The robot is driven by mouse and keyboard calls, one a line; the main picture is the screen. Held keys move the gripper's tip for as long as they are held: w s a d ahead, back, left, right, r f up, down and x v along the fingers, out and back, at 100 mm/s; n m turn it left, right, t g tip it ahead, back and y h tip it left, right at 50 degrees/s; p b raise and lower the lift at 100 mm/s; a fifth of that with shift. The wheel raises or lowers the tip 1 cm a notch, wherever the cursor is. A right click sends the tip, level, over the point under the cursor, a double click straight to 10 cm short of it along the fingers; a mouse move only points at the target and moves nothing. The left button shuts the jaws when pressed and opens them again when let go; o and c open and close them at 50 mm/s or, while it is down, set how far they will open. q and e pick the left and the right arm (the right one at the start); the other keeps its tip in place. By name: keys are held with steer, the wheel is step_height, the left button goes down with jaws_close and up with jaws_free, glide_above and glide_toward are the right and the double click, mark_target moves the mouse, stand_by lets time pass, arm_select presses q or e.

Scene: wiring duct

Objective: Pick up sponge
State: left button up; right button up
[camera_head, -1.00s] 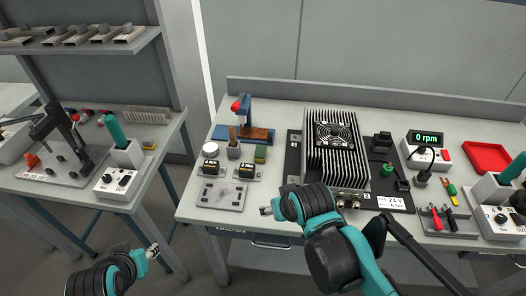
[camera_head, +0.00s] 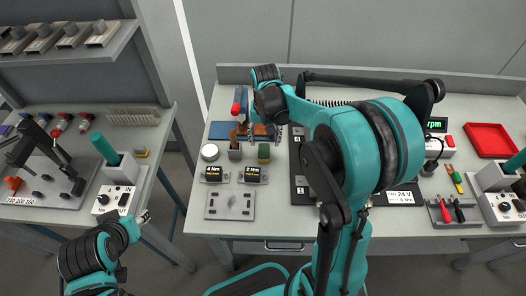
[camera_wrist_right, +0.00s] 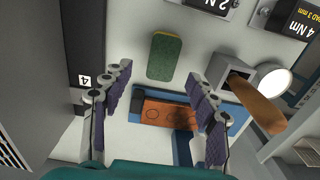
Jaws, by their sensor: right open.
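The sponge (camera_head: 263,152) is a small block with a green top and a yellowish edge, lying on the workbench (camera_head: 215,185). In the right wrist view the sponge (camera_wrist_right: 166,57) lies just beyond the fingertips, near the line between them. My right gripper (camera_head: 265,131) is open and empty, pointing down above the bench just behind the sponge. Its two spread fingers also show in the wrist view (camera_wrist_right: 156,76). My left gripper (camera_head: 145,217) is low at the left, away from the bench; its fingers are too small to read.
A grey holder with a wooden handle (camera_head: 235,150) stands close left of the sponge. The blue stand (camera_head: 240,106) is behind. Two boxes marked Nm (camera_head: 214,173) sit in front. The black plate (camera_head: 299,185) lies right; my right arm hides much of the finned unit.

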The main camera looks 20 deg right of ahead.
mark_target(264, 150)
steer(key=f+b, duration=0.1)
steer(key=f, duration=0.1)
steer(key=f+b, duration=0.1)
steer(key=f, duration=0.2)
steer(key=shift+s+a+f+b, duration=0.25)
steer(key=shift+a+f+b, duration=0.05)
steer(key=shift+f+b, duration=0.1)
steer(key=shift+r, duration=0.1)
steer(key=shift+c, duration=0.3)
steer(key=c, duration=0.7)
